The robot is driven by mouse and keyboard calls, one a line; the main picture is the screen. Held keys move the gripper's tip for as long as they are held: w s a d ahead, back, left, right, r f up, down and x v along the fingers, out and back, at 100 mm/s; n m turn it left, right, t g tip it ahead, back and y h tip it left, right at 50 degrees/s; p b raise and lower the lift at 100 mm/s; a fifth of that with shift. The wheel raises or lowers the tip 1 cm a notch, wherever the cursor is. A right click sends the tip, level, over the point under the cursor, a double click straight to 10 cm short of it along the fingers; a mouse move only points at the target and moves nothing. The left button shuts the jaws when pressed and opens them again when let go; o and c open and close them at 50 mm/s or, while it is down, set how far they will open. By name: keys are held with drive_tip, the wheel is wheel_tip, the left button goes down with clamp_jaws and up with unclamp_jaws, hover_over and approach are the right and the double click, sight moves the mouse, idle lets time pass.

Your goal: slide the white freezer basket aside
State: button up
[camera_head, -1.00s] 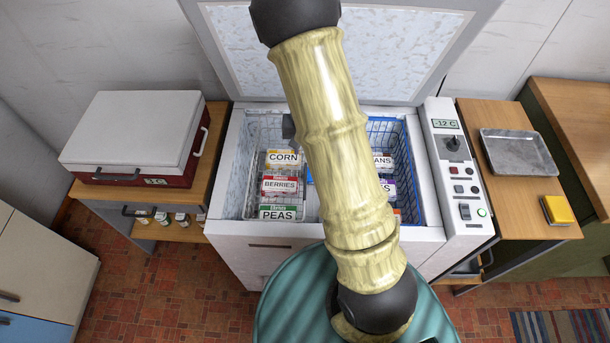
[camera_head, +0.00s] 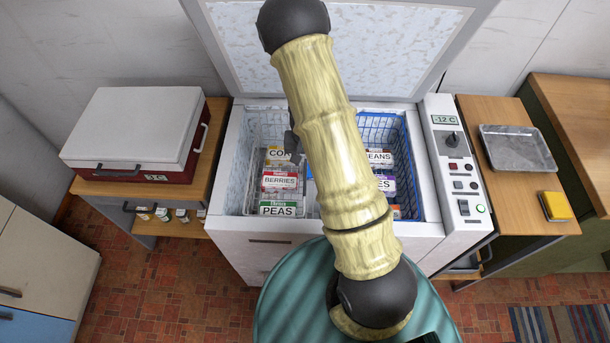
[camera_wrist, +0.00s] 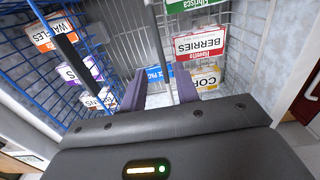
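The white freezer basket (camera_head: 253,140) is a wire basket on the left side of the open chest freezer. It holds boxes marked CORN (camera_head: 276,153), BERRIES (camera_head: 280,181) and PEAS (camera_head: 278,209). My gripper (camera_wrist: 160,73) is open, its two fingers apart in the wrist view and pointing down into the freezer. Thin wires run up between and beyond the fingers; I cannot tell whether either finger touches them. In the head view a dark part of the gripper shows beside CORN, and my arm hides the rest and the middle of the freezer.
A blue wire basket (camera_head: 410,160) with several boxes stands at the freezer's right; it also fills the wrist view's left. A blue pack (camera_wrist: 154,75) lies low between the fingers. The raised lid (camera_head: 400,45) stands behind, and the control panel (camera_head: 456,165) is at the right.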

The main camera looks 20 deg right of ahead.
sight(305, 176)
wheel_tip(305, 176, down, 10)
drive_tip(key=shift+r+p, duration=0.2)
drive_tip(key=shift+p, duration=0.15)
clamp_jaws()
